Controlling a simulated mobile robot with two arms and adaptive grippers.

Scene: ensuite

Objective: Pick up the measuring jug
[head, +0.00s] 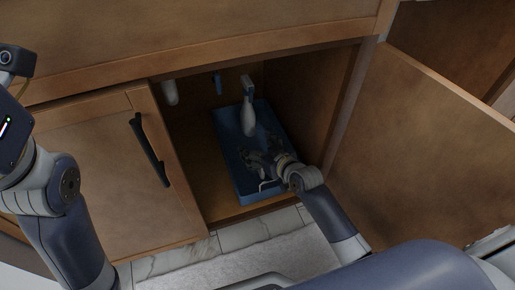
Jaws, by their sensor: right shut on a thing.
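My right gripper (258,161) reaches into the open cabinet, low over the blue tray (228,152). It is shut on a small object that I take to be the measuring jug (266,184). Only a pale curved edge of it shows beneath the gripper. The fingers and wrist hide the rest, so I cannot tell whether it touches the tray. My left arm stands at the left edge of the head view, outside the cabinet, and its fingertips are out of the picture.
A pale bottle with a blue-and-white top (248,118) stands close behind my right gripper. The left cabinet door (115,185) is shut; the right door (430,140) stands open beside my right arm. Cabinet walls and the top frame bound the opening. A light mat (230,272) lies in front.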

